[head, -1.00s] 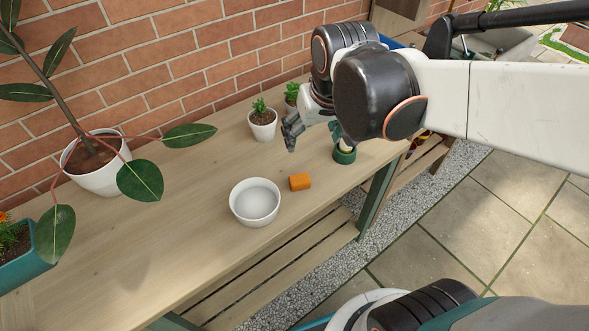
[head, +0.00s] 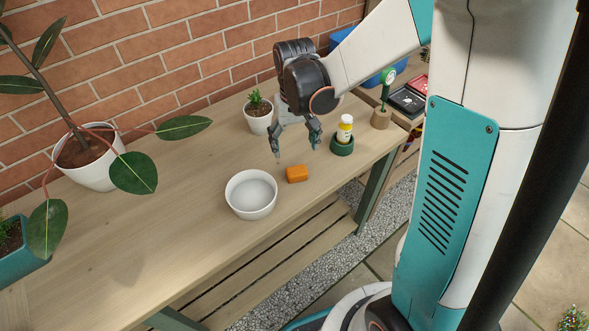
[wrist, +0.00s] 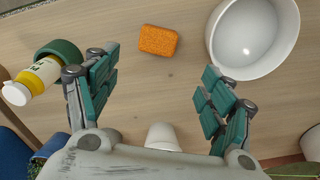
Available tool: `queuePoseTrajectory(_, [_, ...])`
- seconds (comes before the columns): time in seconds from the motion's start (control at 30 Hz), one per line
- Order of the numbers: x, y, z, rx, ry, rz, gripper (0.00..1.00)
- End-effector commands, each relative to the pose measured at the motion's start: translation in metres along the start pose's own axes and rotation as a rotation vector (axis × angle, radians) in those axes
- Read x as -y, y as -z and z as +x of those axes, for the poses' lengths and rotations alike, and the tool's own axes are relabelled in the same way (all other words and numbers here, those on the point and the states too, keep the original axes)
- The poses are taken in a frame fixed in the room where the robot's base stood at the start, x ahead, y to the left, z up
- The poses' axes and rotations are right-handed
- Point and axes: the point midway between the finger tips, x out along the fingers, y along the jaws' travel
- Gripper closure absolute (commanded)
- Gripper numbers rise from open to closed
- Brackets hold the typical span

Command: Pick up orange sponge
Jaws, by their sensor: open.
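The orange sponge (head: 297,174) is a small block lying flat on the wooden table, just right of a white bowl. It also shows in the wrist view (wrist: 158,41), beyond the fingertips and between their lines. My gripper (head: 296,148) is open and empty, its fingers pointing down above the table, behind the sponge in the head view. In the wrist view its two fingers (wrist: 157,82) are spread wide, and neither touches the sponge. Nothing covers the sponge.
The white bowl (head: 251,208) stands close to the sponge. A yellow bottle with white cap (head: 345,128) stands in a green holder (head: 342,150) to the right. A small potted plant (head: 258,117) is behind. The table's front edge is near; its left middle is clear.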

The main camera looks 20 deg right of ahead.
Motion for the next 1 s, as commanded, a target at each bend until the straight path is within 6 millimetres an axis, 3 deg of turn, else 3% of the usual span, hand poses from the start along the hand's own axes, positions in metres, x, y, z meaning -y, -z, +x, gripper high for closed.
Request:
queuePoseTrajectory(0.03, [0.0, 0.0, 0.015, 0.0, 0.0, 0.0, 0.25])
queuePoseTrajectory(0.23, [0.0, 0.001, 0.05, -0.001, 0.0, 0.0, 0.25])
queuePoseTrajectory(0.57, [-0.001, 0.001, 0.07, -0.001, 0.0, 0.0, 0.25])
queuePoseTrajectory(0.9, [-0.005, 0.003, 0.113, -0.002, 0.0, 0.001, 0.25])
queuePoseTrajectory(1.0, [-0.005, 0.003, 0.117, -0.002, 0.0, 0.0, 0.25])
